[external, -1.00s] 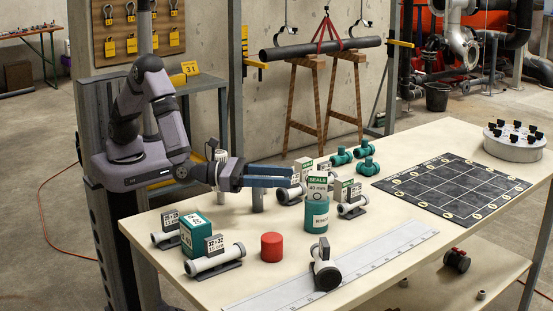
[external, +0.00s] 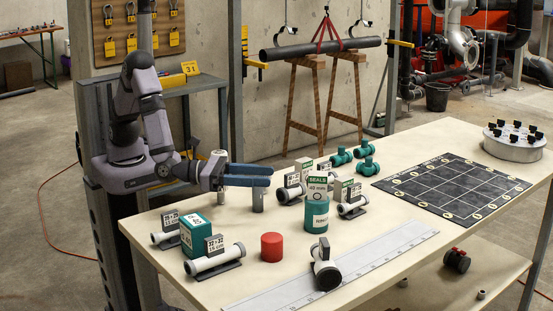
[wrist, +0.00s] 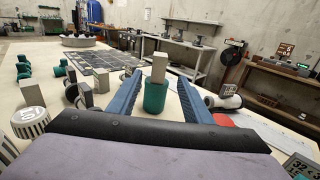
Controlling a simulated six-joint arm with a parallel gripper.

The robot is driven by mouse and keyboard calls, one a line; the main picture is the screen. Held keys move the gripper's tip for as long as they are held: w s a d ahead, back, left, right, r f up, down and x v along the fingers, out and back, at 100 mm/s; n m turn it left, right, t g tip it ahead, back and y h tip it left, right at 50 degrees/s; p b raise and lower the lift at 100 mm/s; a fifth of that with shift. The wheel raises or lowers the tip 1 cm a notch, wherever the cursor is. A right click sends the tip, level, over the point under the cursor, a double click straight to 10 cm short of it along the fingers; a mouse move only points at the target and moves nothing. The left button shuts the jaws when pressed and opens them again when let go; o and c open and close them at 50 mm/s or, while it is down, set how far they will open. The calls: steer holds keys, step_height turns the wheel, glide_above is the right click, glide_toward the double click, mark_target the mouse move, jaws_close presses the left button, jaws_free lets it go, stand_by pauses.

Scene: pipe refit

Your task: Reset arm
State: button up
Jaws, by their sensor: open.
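My gripper (external: 262,175) is at the back left of the workbench in the external view, above the tabletop, with its blue fingers pointing right. In the wrist view my gripper (wrist: 155,90) shows its two blue fingers apart, with nothing held between them. A teal seals can (external: 316,214) with a label card on top stands on the bench to the right of and in front of my fingertips. In the wrist view the teal can (wrist: 154,97) appears beyond the gap between the fingers.
A red cylinder (external: 272,247), a teal box (external: 195,235) and white pipe pieces (external: 214,262) stand at the front left. A long ruler (external: 375,258) lies along the front edge. A black grid mat (external: 450,190) and a round grey holder (external: 513,148) are at the right.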

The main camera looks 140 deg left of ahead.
steer(key=s+a+n+g+h+p, duration=0.25)
steer(key=s+n+g, duration=0.3)
steer(key=s, duration=0.55)
steer(key=s+a+n+g+h+p, duration=0.1)
steer(key=s+n+g+p, duration=0.35)
steer(key=s, duration=0.75)
steer(key=s+d+f+n+g+h+b, duration=0.1)
steer(key=s+d+f+n+h+b, duration=0.3)
steer(key=d+f+n, duration=0.45)
steer(key=s+d+f+n+g+h+b, duration=0.2)
steer(key=d+f+n+h+b, duration=0.25)
steer(key=d+n, duration=0.55)
step_height(320, 180, up, 12)
steer(key=d+m+p, duration=0.1)
steer(key=p, duration=1.2)
steer(key=shift+s+d+h, duration=0.15)
steer(key=shift+h, duration=0.15)
